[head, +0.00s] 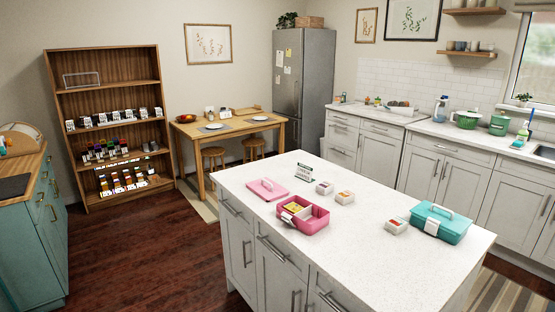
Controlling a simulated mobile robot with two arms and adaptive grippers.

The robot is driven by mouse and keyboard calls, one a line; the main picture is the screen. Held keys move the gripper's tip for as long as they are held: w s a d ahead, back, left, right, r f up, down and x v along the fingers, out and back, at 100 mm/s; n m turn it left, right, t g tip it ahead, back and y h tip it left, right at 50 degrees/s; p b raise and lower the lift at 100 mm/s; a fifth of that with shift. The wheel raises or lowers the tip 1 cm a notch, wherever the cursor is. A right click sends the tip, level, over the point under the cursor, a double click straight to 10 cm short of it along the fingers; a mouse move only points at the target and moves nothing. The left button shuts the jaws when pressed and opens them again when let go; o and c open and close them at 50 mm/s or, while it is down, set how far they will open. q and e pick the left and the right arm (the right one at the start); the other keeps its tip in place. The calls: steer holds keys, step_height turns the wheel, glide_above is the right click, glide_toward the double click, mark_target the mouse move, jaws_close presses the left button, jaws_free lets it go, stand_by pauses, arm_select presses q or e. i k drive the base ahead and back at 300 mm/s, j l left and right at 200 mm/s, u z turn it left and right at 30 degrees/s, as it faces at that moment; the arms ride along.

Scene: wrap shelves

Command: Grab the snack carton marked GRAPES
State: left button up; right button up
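Three small white cartons with coloured tops are on the white island: one at its back (324,187), one just in front and to the right (345,197), and one with a red patch (395,226) near the teal box. Their lettering is too small to read here, so I cannot tell which one, if any, is marked GRAPES. An open pink box (318,222) holds yellow and reddish items in its compartments. Neither of my grippers is in view.
A pink lid (267,189), a small sign (305,178) and a closed teal box (452,229) share the island top (345,260). A wooden shelf (105,132) at the left holds rows of small packages. Dark floor lies open left of the island.

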mark_target(324, 188)
steer(key=j+z, duration=0.1)
steer(key=z, duration=0.85)
steer(key=i+j+z, duration=0.1)
steer(key=j+z, duration=0.35)
steer(key=j, duration=0.3)
steer(key=j+z, duration=0.45)
steer(key=j, duration=0.35)
steer(key=k+j+z, duration=0.1)
steer(key=j+z, duration=0.35)
steer(key=j, duration=0.3)
